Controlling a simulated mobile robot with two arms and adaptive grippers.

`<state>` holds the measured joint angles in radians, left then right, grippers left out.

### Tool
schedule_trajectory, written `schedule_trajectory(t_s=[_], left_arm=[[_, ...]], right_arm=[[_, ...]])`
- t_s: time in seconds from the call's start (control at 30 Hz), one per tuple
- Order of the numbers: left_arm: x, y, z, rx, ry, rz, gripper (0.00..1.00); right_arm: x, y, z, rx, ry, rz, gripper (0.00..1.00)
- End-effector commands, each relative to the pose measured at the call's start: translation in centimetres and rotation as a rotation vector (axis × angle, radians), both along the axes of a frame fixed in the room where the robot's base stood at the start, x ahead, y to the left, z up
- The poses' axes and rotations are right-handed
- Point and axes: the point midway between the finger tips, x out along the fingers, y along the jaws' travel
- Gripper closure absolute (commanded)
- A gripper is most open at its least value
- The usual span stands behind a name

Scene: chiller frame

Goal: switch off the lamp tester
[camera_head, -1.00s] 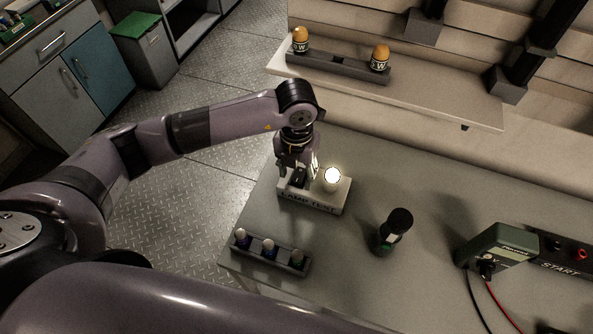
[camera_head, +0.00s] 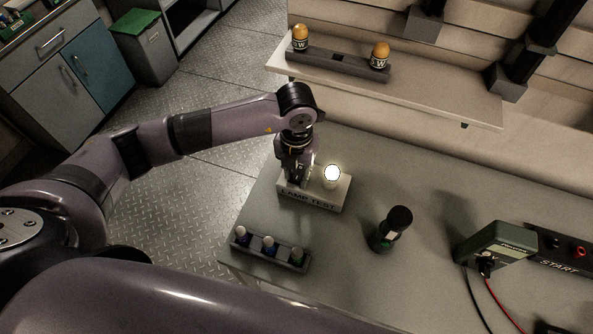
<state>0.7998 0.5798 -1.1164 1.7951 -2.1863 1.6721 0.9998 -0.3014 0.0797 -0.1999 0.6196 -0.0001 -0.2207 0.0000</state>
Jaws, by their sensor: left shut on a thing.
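The lamp tester (camera_head: 322,197) is a pale box marked LAMP TEST on the grey table. A bulb (camera_head: 332,176) on its right part is lit bright white. My left gripper (camera_head: 297,180) reaches down over the tester's left part, just left of the bulb. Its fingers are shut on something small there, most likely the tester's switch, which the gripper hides. My right gripper is not in view.
A rack of several small bulbs (camera_head: 268,251) stands at the table's front left edge. A dark green cylinder (camera_head: 391,230) stands right of the tester. A green meter (camera_head: 497,243) with cables is at the right. A shelf (camera_head: 440,103) at the back holds two orange-topped lamps.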

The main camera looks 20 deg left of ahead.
Motion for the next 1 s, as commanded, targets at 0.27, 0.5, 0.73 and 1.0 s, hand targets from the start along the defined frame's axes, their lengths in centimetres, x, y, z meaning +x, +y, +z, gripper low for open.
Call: schedule_trajectory(t_s=[0.27,0.5,0.73,1.0], left_arm=[[0.1,0.0,0.0,0.0,0.009,0.001,1.0],[0.6,0.0,0.0,0.009,0.157,0.004,1.0],[0.8,0.0,0.2,0.012,0.255,0.001,1.0],[0.7,0.0,0.3,0.01,0.262,0.0,1.0]], right_arm=[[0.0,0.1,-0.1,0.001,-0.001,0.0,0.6],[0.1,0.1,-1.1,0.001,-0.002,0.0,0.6],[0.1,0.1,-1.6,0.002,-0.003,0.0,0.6],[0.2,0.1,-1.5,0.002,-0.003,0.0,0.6]])
